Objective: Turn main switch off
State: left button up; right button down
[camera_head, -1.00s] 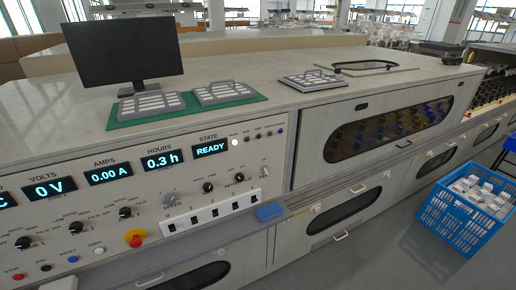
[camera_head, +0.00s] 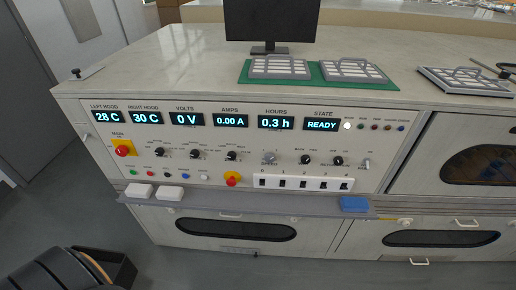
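The main switch (camera_head: 123,150) is a red rotary handle on a yellow plate, under the label MAIN at the left end of the control panel (camera_head: 205,145). Its exact handle angle is too small to tell. The panel displays are lit: left hood 28 C, right hood 30 C, 0 V, 0.00 A, 0.3 h and state READY (camera_head: 321,125). A white lamp (camera_head: 347,126) beside the state display is lit. Neither of my grippers is in view, and nothing covers the main switch.
A narrow ledge (camera_head: 265,205) below bears two white blocks and a blue block (camera_head: 354,204). Dark objects stand at the lower left.

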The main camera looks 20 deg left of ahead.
aim_at(121, 150)
jog(key=u, duration=2)
